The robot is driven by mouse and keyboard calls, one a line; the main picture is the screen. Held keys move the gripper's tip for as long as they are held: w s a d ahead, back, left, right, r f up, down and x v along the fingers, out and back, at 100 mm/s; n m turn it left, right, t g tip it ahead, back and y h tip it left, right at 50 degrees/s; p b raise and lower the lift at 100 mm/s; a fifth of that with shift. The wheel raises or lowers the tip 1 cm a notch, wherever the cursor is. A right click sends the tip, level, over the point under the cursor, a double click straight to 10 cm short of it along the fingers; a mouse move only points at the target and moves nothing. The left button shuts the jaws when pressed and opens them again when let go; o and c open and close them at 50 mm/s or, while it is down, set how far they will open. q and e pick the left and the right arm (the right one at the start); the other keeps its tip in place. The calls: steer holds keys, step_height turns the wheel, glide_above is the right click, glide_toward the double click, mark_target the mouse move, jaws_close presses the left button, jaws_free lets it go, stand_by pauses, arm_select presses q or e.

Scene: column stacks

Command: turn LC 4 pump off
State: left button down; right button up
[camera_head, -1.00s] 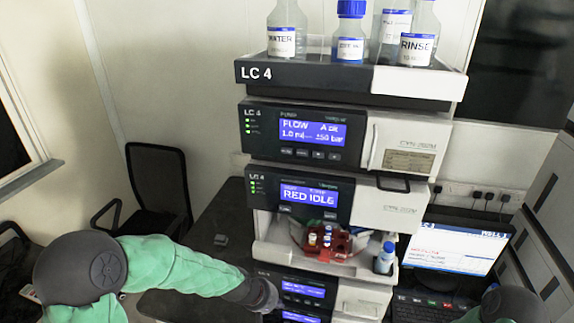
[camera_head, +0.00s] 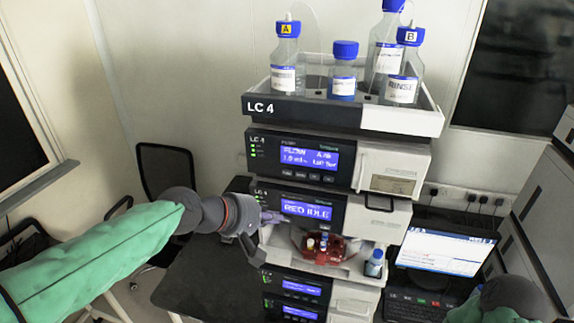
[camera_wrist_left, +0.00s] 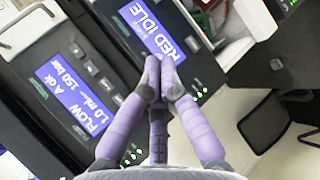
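The LC 4 pump (camera_head: 402,162) is the upper module of the stack, under the bottle tray. Its lit blue display (camera_head: 309,155) shows FLOW and 1.0 ml, with a row of small buttons (camera_head: 301,175) below and green lights at left. The display also shows in the left wrist view (camera_wrist_left: 75,92), reading about 150 bar. My left gripper (camera_head: 268,217) is at the left front of the module below, whose display (camera_head: 306,209) reads RED IDLE.
Several blue-capped bottles (camera_head: 343,70) stand on the top tray (camera_head: 302,109). A red vial rack (camera_head: 323,252) sits in an open bay below the RED IDLE display. A monitor (camera_head: 445,250) is at right, a dark chair (camera_head: 165,180) behind at left.

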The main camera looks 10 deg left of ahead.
arm_select(q)
steer(key=shift+t, duration=0.3)
steer(key=r, duration=0.1)
steer(key=s+r, duration=0.1)
steer(key=r, duration=0.1)
steer(key=s+r+p, duration=0.1)
steer(key=r, duration=0.1)
steer(key=shift+r, duration=0.2)
steer(key=shift+w, duration=0.1)
glide_toward(295, 178)
steer(key=shift+s+f+x, duration=0.1)
steer(key=shift+x, duration=0.65)
steer(key=shift+s+f+x, duration=0.15)
steer(key=shift+x, duration=0.55)
steer(key=shift+s+f+x, duration=0.1)
steer(key=shift+x, duration=0.65)
steer(key=shift+d+p, duration=0.1)
steer(key=shift+p, duration=0.2)
steer(key=shift+w, duration=0.45)
steer(key=shift+w, duration=0.35)
steer(key=shift+s, duration=0.85)
